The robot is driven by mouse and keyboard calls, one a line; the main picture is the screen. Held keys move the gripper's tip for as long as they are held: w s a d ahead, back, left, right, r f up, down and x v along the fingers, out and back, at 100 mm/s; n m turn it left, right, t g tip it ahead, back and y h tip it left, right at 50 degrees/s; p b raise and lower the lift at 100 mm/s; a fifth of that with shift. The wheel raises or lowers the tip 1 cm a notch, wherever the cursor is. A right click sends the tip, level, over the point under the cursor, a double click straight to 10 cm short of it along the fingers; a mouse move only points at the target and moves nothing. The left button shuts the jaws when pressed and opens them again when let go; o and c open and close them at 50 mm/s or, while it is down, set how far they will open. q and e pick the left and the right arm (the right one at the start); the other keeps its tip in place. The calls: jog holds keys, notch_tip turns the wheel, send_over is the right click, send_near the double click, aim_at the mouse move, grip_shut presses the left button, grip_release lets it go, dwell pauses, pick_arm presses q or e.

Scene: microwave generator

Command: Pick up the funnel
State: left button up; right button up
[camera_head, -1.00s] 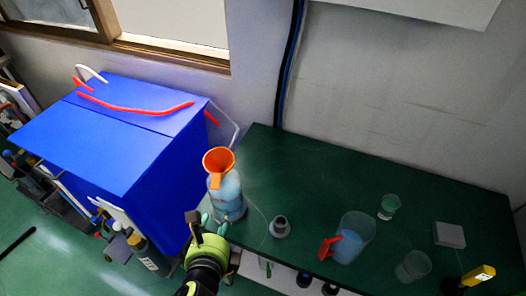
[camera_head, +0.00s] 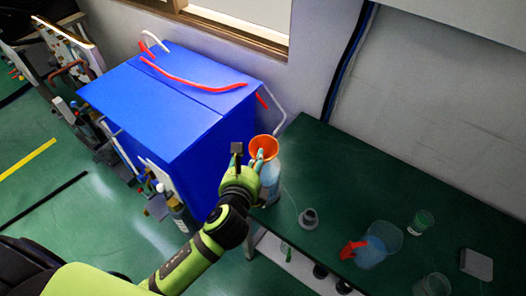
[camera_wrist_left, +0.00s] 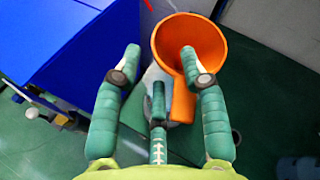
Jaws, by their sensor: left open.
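The orange funnel (camera_head: 265,144) sits in the mouth of a pale blue bottle (camera_head: 271,178) at the left end of the dark green table. In the left wrist view the funnel (camera_wrist_left: 216,45) shows its wide cone, with its narrower spout part toward the gripper. My left gripper (camera_head: 249,155) is open and reaches up next to the funnel. In the wrist view the open fingers (camera_wrist_left: 160,62) are spread, and the right finger overlaps the cone in the picture. Contact cannot be told. The gripper partly hides the bottle. My right gripper is out of view.
A large blue box (camera_head: 175,105) with red and white tubes stands left of the table. On the green table (camera_head: 345,170) are a grey fitting (camera_head: 308,219), a clear beaker (camera_head: 385,237) with a red piece beside it, and a small cup (camera_head: 423,221).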

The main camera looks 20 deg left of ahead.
pick_arm(q)
jog(key=shift+x, duration=1.4)
grip_shut()
